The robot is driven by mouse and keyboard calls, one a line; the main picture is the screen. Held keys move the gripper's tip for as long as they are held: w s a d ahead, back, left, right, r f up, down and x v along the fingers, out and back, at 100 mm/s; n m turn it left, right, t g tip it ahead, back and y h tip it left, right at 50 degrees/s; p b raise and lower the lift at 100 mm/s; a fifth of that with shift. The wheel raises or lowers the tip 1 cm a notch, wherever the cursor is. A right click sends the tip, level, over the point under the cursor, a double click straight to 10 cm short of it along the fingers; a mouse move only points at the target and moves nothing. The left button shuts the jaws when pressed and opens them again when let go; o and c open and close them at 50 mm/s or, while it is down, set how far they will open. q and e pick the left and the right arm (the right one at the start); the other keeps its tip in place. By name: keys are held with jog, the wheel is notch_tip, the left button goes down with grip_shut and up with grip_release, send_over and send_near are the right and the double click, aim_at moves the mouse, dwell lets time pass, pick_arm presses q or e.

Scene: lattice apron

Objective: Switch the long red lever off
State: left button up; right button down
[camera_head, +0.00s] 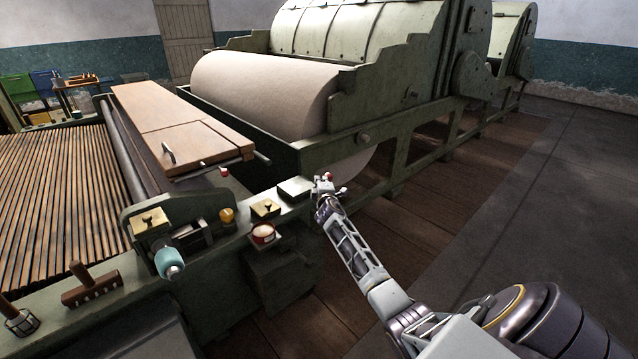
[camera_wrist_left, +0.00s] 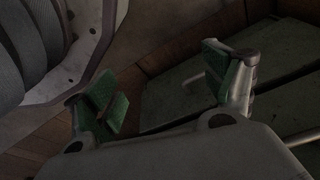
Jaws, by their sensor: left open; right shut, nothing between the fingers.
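A small red tip (camera_head: 328,176) shows right at the fingers of my right gripper (camera_head: 325,187), at the corner of the green machine frame. It may be the end of the long red lever; the gripper hides most of what is there, so its position and any contact cannot be told. My right gripper is shut with nothing seen between its fingers. My left gripper (camera_wrist_left: 163,80) shows only in the left wrist view, with its green-padded fingers apart and empty.
A red-rimmed round dish or button (camera_head: 262,234), a yellow knob (camera_head: 227,215) and a brass plate (camera_head: 265,209) sit on the machine's edge left of the gripper. A large pale roller (camera_head: 265,95) stands behind. Bare floor (camera_head: 560,190) lies right.

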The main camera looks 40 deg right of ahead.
pick_arm(q)
jog(key=shift+s+d+r, duration=0.1)
jog(key=shift+s+r, duration=0.1)
jog(key=shift+r, duration=0.05)
pick_arm(e)
jog(key=d, duration=0.8)
jog(key=shift+w+d, duration=0.3)
jog(key=shift+d, duration=0.05)
jog(key=shift+f, duration=0.1)
pick_arm(q)
jog(key=shift+w+r, duration=0.1)
jog(key=shift+w, duration=0.25)
pick_arm(e)
jog(key=shift+f, duration=0.1)
jog(key=shift+s, duration=0.15)
jog(key=v, duration=1.1)
jog(key=shift+s+a+r, duration=0.25)
jog(key=shift+a, duration=0.1)
